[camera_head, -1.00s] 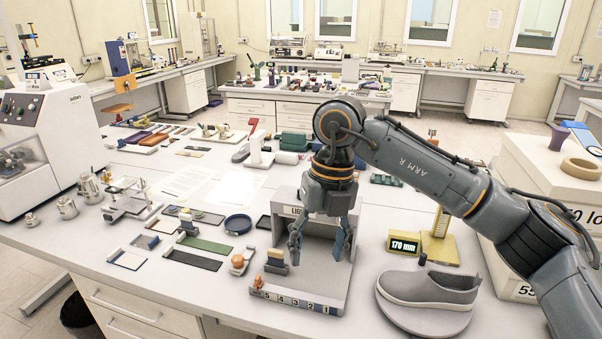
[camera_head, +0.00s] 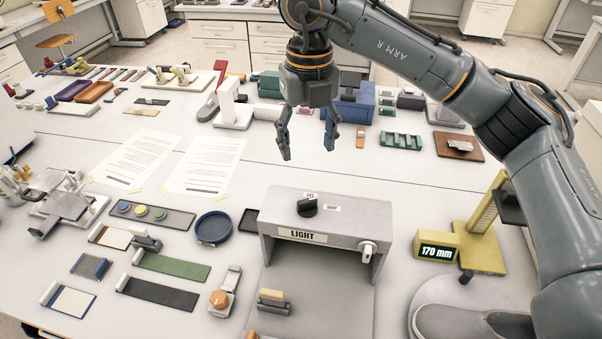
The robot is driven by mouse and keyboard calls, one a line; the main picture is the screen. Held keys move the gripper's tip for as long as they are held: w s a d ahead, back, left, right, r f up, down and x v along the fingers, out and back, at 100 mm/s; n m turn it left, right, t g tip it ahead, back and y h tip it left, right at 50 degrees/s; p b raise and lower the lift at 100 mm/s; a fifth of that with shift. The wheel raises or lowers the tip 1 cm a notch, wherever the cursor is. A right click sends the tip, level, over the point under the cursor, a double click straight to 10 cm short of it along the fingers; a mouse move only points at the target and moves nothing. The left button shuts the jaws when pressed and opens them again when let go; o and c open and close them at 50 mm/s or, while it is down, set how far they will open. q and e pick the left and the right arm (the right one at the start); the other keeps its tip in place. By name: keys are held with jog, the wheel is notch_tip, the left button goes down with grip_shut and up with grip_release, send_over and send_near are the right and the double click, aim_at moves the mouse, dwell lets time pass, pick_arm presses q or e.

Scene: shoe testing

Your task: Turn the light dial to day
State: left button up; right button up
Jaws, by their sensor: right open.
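A grey light box (camera_head: 340,222) marked LIGHT stands on the table at lower centre. A black dial (camera_head: 307,207) sits on its top face, with small white labels behind it and to its right; their text is too small to read surely. A whitish knob-like part (camera_head: 367,250) is on the box's front right. My right gripper (camera_head: 307,150) points down with its fingers spread and nothing between them. In the picture it is above the dial, apart from it. My left gripper is out of view.
A yellow gauge (camera_head: 438,246) reading 170 mm and a grey shoe (camera_head: 460,325) are right of the box. A blue round dish (camera_head: 213,228), paper sheets (camera_head: 205,165) and test strips lie left. A blue case (camera_head: 355,105) and green holder (camera_head: 400,140) stand behind.

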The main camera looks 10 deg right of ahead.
aim_at(307, 200)
jog(key=f+p, duration=0.1)
jog(key=f, duration=0.1)
jog(key=s+f+p, duration=0.1)
jog(key=f, duration=0.1)
jog(key=shift+s+f, duration=0.1)
jog(key=shift+f, duration=0.15)
jog(key=f+p, duration=0.1)
jog(key=f, duration=0.1)
jog(key=f+p, duration=0.1)
jog(key=f, duration=0.2)
jog(key=f+p, duration=0.1)
jog(key=f, duration=0.1)
jog(key=shift+w+f, duration=0.3)
jog(key=shift+f, duration=0.1)
jog(key=shift+f+p, duration=0.3)
jog(key=shift+f, duration=0.2)
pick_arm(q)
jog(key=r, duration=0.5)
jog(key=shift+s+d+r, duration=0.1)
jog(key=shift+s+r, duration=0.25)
pick_arm(e)
jog(key=shift+f, duration=0.1)
jog(key=c, duration=1.2)
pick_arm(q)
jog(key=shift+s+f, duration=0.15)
pick_arm(e)
jog(key=shift+o, duration=0.2)
